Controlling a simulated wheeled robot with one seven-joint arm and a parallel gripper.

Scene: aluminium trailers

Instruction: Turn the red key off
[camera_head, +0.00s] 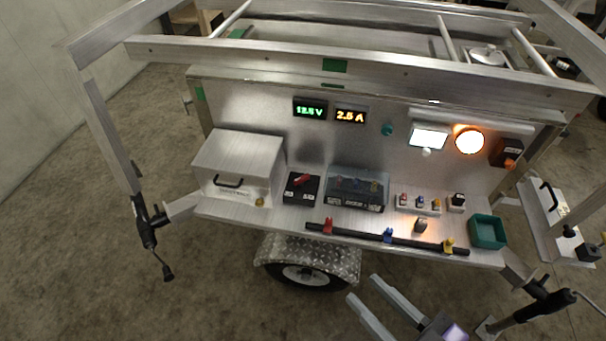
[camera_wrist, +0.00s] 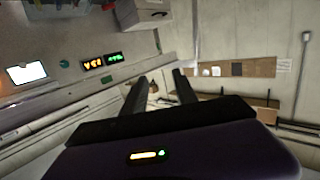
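A red key (camera_head: 302,180) sits on top of a small black box (camera_head: 299,191) on the trailer's shelf, between the metal case and the clear-covered unit. It lies slanted across the box top. My gripper (camera_head: 362,287) is low in front of the shelf, below and to the right of the key and apart from it. Its two fingers are spread with nothing between them. In the wrist view, my gripper (camera_wrist: 160,75) also shows open and empty, and I cannot make out the key there.
A metal case (camera_head: 240,165) stands left of the box, and a clear-covered unit (camera_head: 356,188) stands right. A black bar (camera_head: 375,235) with coloured clips runs along the shelf front. Lit displays (camera_head: 310,109) and a glowing orange lamp (camera_head: 469,141) are on the panel. A green bin (camera_head: 487,232) is at right.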

